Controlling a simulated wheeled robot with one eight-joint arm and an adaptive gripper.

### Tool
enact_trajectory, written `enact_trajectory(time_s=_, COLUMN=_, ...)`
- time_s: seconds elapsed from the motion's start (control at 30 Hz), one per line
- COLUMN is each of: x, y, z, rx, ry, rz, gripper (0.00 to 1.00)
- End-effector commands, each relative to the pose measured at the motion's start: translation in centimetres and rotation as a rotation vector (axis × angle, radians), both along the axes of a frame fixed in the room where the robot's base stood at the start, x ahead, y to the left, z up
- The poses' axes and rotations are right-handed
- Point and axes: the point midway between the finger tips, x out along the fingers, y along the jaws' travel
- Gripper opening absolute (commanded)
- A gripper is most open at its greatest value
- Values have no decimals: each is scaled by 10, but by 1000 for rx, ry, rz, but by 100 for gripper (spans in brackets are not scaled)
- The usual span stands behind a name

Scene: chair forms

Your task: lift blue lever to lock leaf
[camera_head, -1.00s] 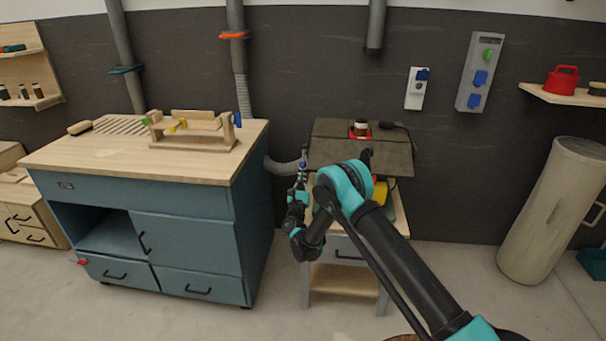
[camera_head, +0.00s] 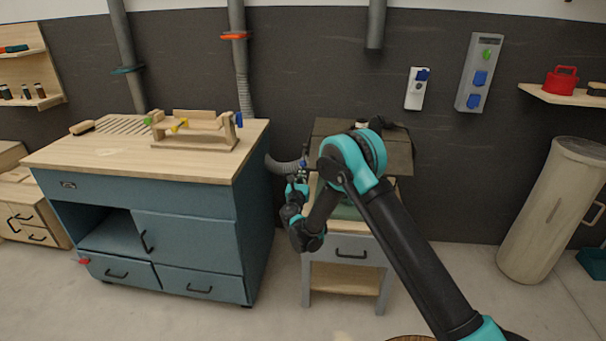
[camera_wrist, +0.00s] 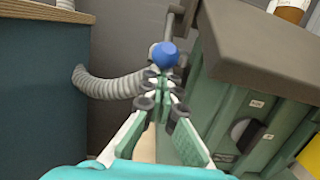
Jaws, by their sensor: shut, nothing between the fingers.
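The blue lever shows as a round blue knob (camera_wrist: 164,54) in the wrist view, by the left side of the machine with a dark flat top. My gripper (camera_wrist: 158,82) is shut with nothing between its fingers. Its fingertips lie just below the knob in the picture; I cannot tell whether they touch it. In the head view my gripper (camera_head: 299,176) is at the left side of the machine, small and partly merged with my wrist. The dark top (camera_head: 338,130) is partly hidden by my arm. I cannot clearly make out which part is the leaf.
A grey ribbed hose (camera_wrist: 105,86) runs just left of my gripper. The blue-green workbench (camera_head: 190,205) stands to the left, with a narrow gap before the machine's stand (camera_head: 345,245). A green machine body (camera_wrist: 245,115) is close on the right. Floor at front is open.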

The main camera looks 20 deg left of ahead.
Motion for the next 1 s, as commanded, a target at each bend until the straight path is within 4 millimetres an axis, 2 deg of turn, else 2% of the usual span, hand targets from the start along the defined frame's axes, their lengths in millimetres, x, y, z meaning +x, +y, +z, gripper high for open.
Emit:
enact_trajectory(time_s=0.3, x=-18, y=-5, z=27, rx=-68, ry=283, rz=-1, gripper=0)
enact_trajectory(time_s=0.7, x=-29, y=-8, z=55, rx=-140, ry=581, rz=-2, gripper=0)
enact_trajectory(time_s=1.0, x=-31, y=-8, z=65, rx=-142, ry=586, rz=-1, gripper=0)
